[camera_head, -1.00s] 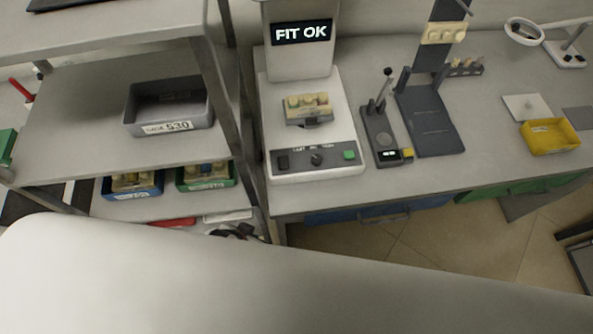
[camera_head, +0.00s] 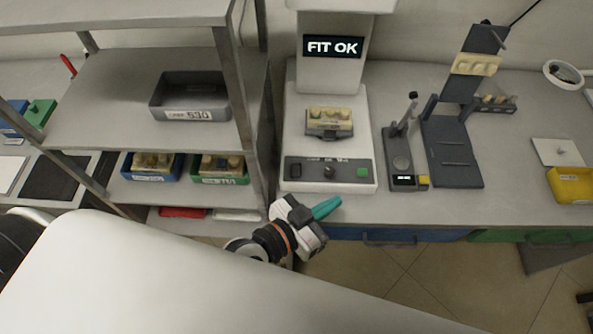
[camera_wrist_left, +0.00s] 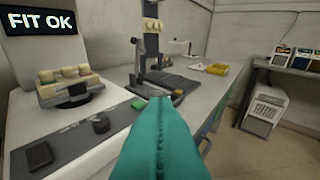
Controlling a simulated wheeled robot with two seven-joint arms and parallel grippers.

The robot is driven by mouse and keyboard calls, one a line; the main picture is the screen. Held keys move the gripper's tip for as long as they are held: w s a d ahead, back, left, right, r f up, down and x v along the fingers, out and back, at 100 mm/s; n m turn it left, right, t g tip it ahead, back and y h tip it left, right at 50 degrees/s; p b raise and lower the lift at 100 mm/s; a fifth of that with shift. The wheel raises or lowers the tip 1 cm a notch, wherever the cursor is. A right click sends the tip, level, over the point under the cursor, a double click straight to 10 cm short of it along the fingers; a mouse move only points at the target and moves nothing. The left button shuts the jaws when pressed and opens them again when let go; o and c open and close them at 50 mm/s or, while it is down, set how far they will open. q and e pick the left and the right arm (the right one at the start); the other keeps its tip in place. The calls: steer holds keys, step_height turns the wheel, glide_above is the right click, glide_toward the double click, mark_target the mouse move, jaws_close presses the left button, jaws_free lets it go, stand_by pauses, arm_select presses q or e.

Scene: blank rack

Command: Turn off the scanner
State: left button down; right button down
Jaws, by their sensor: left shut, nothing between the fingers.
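The scanner (camera_head: 288,152) is a white machine on the bench with a dark screen reading FIT OK (camera_head: 333,47). A dental model (camera_head: 329,121) sits on its stage. Its dark front panel holds a black rocker switch (camera_head: 295,169) at left, a round knob (camera_head: 329,171) and a green button (camera_head: 363,172). The panel also shows in the left wrist view, with the black switch (camera_wrist_left: 39,155) at lower left. My left gripper (camera_head: 331,206), with teal fingers, is shut and empty, just in front of and below the panel, apart from it. My right gripper is not in view.
A shelf rack (camera_head: 231,97) stands left of the scanner, with a grey bin (camera_head: 188,113) and blue and green bins below. A small lever device (camera_head: 402,164) and dark stand (camera_head: 452,156) are on the right. A yellow tray (camera_head: 572,187) lies farther right.

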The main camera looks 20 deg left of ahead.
mark_target(297, 179)
arm_select(q)
steer(key=s+a+f+n+t+y, duration=0.1)
steer(key=a+f+n+t+y, duration=0.1)
steer(key=a+n+y, duration=0.4)
steer(key=n+t+y, duration=0.1)
steer(key=n+y, duration=0.2)
steer(key=y, duration=0.4)
steer(key=shift+s+a+n, duration=0.15)
steer(key=shift+a+n, duration=0.1)
steer(key=shift+n, duration=0.05)
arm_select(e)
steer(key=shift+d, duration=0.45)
